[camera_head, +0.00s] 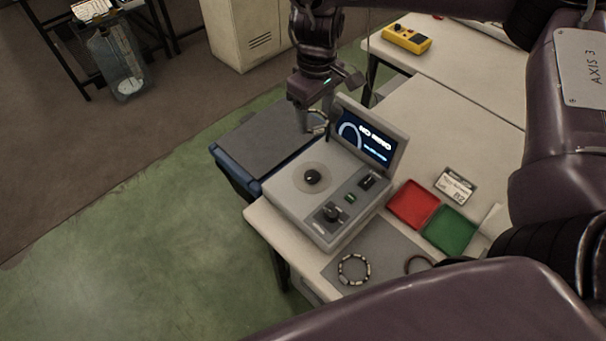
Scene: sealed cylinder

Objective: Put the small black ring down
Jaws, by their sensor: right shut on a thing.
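My right gripper (315,118) points down above the back left edge of a grey tester box (292,203). It is shut on a small dark ring (326,127), which hangs at the fingertips with a paler patch at its top. The ring is apart from the box's round plate, where a small black piece (311,177) sits. A black-and-beige segmented ring (342,274) and a reddish-brown ring (408,266), partly hidden by my arm, lie on a grey mat (383,250). My left gripper is not in view.
The box has a lit screen (365,140). Right of it are a red tray (413,204), a green tray (449,230) and a label card (456,185). A dark grey-topped blue bin (262,140) stands left. A yellow device (407,38) sits on the far table. Bare tabletop lies behind the trays.

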